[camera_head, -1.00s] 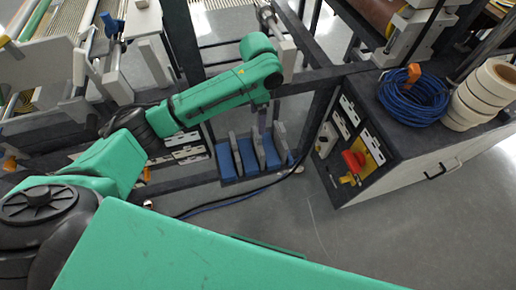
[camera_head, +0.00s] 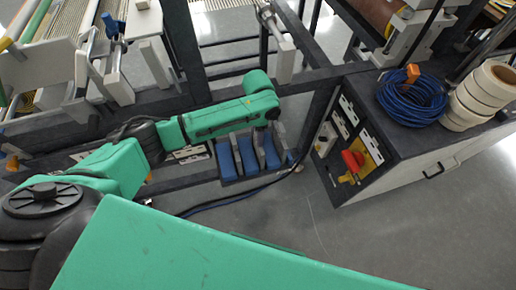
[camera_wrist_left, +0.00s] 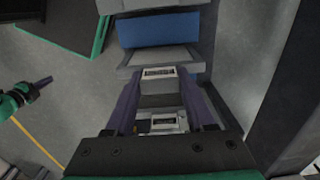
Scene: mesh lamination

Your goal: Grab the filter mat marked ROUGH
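Several blue mats with grey dividers stand in a low rack on the floor in the head view; one blue mat (camera_head: 248,156) is near its middle. The left wrist view shows a blue surface (camera_wrist_left: 158,30) and grey blocks below it, one with a small printed label (camera_wrist_left: 158,72) too blurred to read. My left gripper (camera_wrist_left: 158,80) points down at the rack, its two purple fingers apart on either side of this labelled grey block. I cannot tell whether they touch it.
A dark-topped cabinet (camera_head: 440,140) with a red switch (camera_head: 352,160) stands to the right, with a blue cable coil (camera_head: 412,100) and white tape rolls (camera_head: 482,95) on top. Machine frame bars (camera_head: 320,75) surround the rack. A black cable (camera_head: 235,197) crosses the floor in front.

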